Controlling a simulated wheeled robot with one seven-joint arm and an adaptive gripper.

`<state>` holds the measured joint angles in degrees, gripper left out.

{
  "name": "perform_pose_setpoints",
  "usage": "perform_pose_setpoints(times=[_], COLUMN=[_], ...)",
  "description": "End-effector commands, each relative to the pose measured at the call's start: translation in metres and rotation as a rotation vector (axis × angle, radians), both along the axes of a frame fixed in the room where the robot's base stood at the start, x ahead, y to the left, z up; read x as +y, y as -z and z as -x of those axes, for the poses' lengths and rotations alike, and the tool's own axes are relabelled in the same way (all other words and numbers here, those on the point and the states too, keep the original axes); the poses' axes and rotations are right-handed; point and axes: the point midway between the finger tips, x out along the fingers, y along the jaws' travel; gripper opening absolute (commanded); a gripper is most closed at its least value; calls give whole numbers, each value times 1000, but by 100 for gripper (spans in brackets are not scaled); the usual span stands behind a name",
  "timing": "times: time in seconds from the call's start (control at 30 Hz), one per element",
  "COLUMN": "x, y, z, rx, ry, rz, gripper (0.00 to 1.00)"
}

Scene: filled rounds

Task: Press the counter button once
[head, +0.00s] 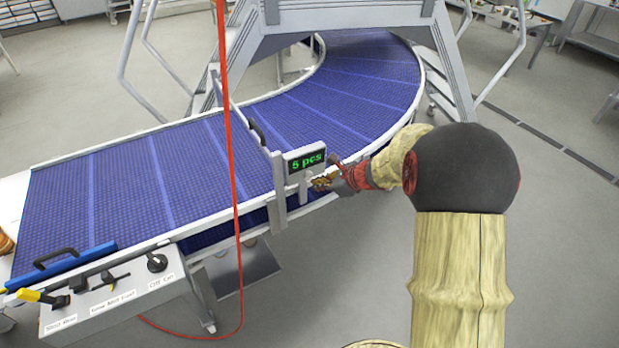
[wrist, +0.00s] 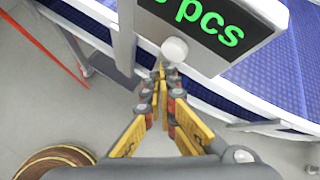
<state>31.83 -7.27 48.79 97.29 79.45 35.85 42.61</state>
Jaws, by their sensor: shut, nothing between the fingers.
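The counter (head: 305,160) is a grey box with a green display reading "5 pcs", mounted on the near side of the conveyor. In the wrist view the counter display (wrist: 205,22) fills the top. A round whitish button (wrist: 175,50) sits just under its lower edge. My gripper (wrist: 162,72) is shut and empty, with its fingertips just below the button in the picture. I cannot tell whether they touch it. In the head view my gripper (head: 322,182) is at the counter's lower right, and the button is not clearly visible there.
The blue conveyor belt (head: 130,180) runs behind the counter and curves away at the back. A red cable (head: 233,170) hangs in front. A control box (head: 120,300) with levers and a knob stands at the lower left.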

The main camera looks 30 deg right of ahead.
Motion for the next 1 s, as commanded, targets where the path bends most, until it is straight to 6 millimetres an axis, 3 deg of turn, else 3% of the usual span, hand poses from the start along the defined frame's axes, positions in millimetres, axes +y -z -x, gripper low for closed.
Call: perform_pose_setpoints(times=[1.0], x=[0], y=[0], z=[-8], rx=[0], ry=[0], rz=[0], gripper=[0])
